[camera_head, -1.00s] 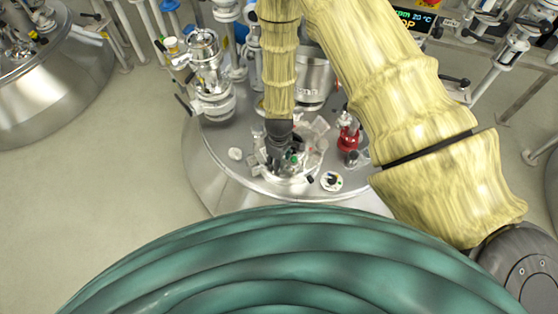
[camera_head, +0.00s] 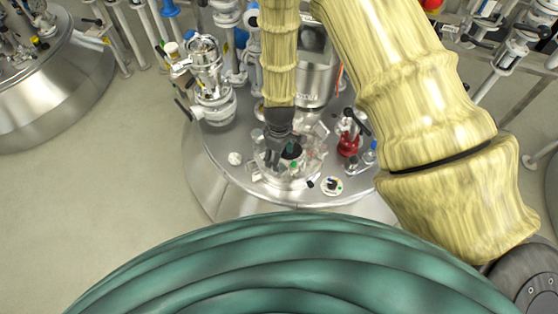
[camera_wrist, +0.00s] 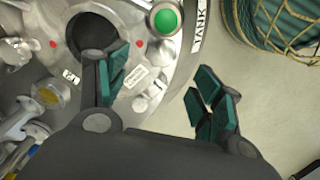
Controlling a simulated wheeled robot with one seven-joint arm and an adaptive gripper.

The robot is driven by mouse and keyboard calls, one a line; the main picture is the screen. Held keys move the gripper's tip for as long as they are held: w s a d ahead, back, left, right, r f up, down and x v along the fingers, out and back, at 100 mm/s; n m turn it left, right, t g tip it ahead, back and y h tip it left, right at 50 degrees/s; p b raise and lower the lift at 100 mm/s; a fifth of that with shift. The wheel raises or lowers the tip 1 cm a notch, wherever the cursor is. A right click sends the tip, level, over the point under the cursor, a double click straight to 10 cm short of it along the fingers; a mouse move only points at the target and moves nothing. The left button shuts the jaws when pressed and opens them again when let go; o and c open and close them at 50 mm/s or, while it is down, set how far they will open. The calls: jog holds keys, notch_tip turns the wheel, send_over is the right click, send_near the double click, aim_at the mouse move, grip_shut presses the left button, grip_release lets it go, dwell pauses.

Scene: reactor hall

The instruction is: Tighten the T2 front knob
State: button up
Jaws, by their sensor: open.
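My gripper (camera_head: 284,155) is open and empty over the round metal hatch (camera_head: 290,183) on the front of the tank top. In the wrist view its two green-padded fingers (camera_wrist: 165,85) are wide apart, one over the hatch and one over the floor beyond the tank rim. A small metal clamp knob (camera_wrist: 150,98) lies at the hatch edge, between the fingers and closer to the left one. The left finger hides part of the hatch.
A green button-like cap (camera_wrist: 166,18) stands at the hatch's edge. Around the hatch on the tank top (camera_head: 225,160) are a metal fitting (camera_head: 208,75) at left, a steel vessel (camera_head: 315,80) behind and a red fitting (camera_head: 348,145) at right. Floor (camera_head: 130,170) left is clear.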

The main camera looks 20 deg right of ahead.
jog(key=shift+r, duration=2.4)
